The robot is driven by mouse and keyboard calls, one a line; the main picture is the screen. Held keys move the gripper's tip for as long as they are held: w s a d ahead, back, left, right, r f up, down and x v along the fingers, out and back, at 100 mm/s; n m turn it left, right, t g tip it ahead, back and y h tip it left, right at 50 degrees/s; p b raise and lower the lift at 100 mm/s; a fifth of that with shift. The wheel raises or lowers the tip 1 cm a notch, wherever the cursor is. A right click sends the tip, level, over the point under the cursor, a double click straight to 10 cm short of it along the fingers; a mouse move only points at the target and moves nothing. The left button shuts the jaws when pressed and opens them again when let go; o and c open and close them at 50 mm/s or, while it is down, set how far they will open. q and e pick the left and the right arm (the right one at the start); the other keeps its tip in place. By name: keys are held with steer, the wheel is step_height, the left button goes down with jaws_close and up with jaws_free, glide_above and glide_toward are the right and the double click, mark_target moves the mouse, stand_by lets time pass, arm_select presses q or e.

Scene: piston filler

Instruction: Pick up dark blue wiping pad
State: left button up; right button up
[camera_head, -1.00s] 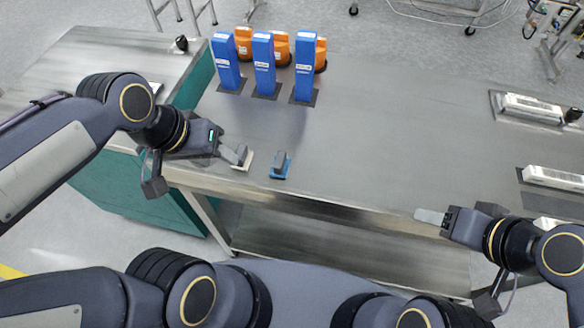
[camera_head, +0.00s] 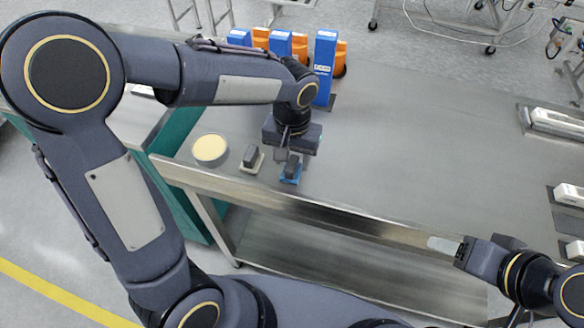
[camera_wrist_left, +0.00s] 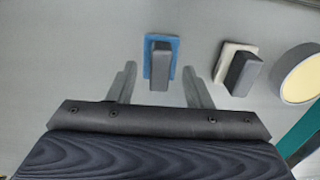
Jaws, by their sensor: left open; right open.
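The dark blue wiping pad (camera_head: 290,174) lies on the metal table near its front edge, with a dark grey block handle on top. In the left wrist view the pad (camera_wrist_left: 174,50) shows just beyond and between the fingertips. My left gripper (camera_wrist_left: 158,82) is open and empty, pointing down above the table close to the pad; in the head view it (camera_head: 286,158) is partly hidden by its own wrist. My right gripper (camera_head: 444,245) is at the table's front edge on the right, far from the pad; its fingers look close together from this angle.
A white pad with a dark handle (camera_head: 258,165) lies just left of the blue pad. A round dish with a pale yellow top (camera_head: 210,149) is further left. Blue boxes (camera_head: 325,60) and orange containers (camera_head: 341,57) stand behind my left arm. The table's middle is clear.

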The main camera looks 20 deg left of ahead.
arm_select(q)
step_height(320, 180, down, 2)
steer(key=shift+f, duration=0.1)
steer(key=c, duration=0.6)
steer(key=shift+r, duration=0.8)
steer(key=w+d+r, duration=0.1)
steer(key=d+r, duration=0.2)
steer(key=d, duration=0.1)
steer(key=d+r, duration=0.4)
steer(key=d, duration=0.1)
steer(key=w+d+r, duration=0.1)
steer(key=d+r, duration=0.3)
steer(key=shift+w+d+r, duration=0.25)
steer(key=shift+w+d, duration=0.1)
steer(key=shift+d, duration=0.05)
